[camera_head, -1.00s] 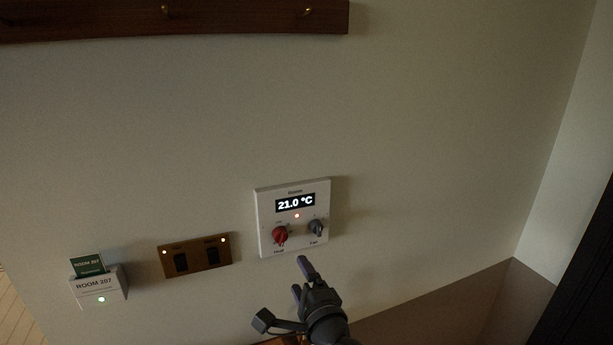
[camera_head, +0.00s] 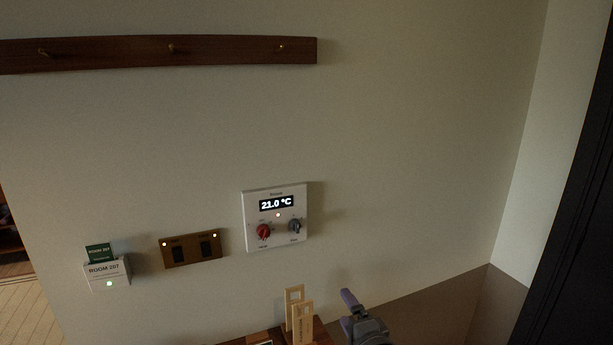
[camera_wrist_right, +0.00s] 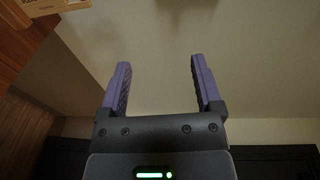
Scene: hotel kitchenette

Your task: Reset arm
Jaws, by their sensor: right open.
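My right gripper (camera_head: 350,306) shows at the lower middle of the head view, below and to the right of the thermostat and apart from the wall panels. In the right wrist view (camera_wrist_right: 158,85) its two purple-padded fingers are spread with nothing between them. The white thermostat (camera_head: 300,190) on the wall reads 21.0 °C and has a red knob (camera_head: 263,232) and a grey knob (camera_head: 295,226). My left gripper is not in either current view.
A brass switch panel (camera_head: 191,248) and a white card holder (camera_head: 107,273) with a green card are on the wall at left. A wooden hook rail (camera_head: 230,50) is above. A light wooden stand (camera_head: 304,318) sits on a brown surface below the thermostat. A dark panel is at right.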

